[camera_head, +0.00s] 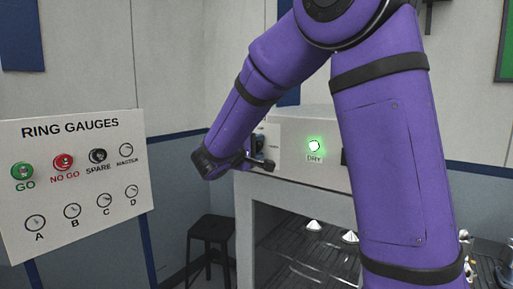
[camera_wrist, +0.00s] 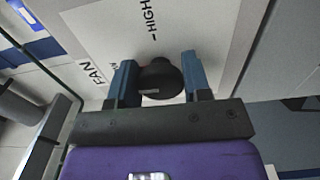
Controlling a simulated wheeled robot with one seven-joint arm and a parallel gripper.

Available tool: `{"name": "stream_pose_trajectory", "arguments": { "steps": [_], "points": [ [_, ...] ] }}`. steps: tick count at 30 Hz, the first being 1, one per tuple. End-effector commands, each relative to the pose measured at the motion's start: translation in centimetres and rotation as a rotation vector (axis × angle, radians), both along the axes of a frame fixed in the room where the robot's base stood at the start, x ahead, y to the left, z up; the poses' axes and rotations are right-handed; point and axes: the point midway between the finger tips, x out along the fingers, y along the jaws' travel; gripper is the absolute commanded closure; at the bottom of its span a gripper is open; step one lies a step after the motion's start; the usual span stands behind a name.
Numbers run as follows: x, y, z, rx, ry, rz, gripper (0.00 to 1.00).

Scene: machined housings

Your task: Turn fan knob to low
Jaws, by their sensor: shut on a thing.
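The fan knob (camera_wrist: 160,84) is round and black and sits on a white label plate (camera_wrist: 120,28) on the machine's front. The plate reads FAN and HIGH; another word beside my left finger is mostly covered, with only a W showing. A small light mark shows on the knob's near side. My gripper (camera_wrist: 160,70) has its two blue fingers on either side of the knob and is shut on it. In the head view my gripper (camera_head: 262,148) is at the machine's left front, and the knob is hidden there. I cannot tell which setting the knob points to.
The machine (camera_head: 285,192) has a lit green DRY button (camera_head: 314,145) right of my gripper. White cone-shaped parts (camera_head: 314,225) lie in its open bay below. A RING GAUGES board (camera_head: 75,185) stands at left, and a dark stool (camera_head: 211,228) stands between.

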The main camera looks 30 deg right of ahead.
Motion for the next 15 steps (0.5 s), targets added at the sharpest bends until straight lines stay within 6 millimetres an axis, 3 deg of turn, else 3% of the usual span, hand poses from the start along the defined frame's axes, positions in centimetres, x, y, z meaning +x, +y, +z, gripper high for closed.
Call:
{"name": "stream_pose_trajectory", "arguments": {
  "steps": [2,3,6,15],
  "points": [
    [-0.04,0.04,-0.14,0.001,0.004,0.0,0.79],
    [-0.04,0.05,-0.14,0.001,0.004,0.0,0.53],
    [-0.04,0.04,-0.13,0.001,0.004,0.0,0.31],
    [-0.05,0.13,-0.05,0.0,0.002,0.0,0.31]
  ]
}}
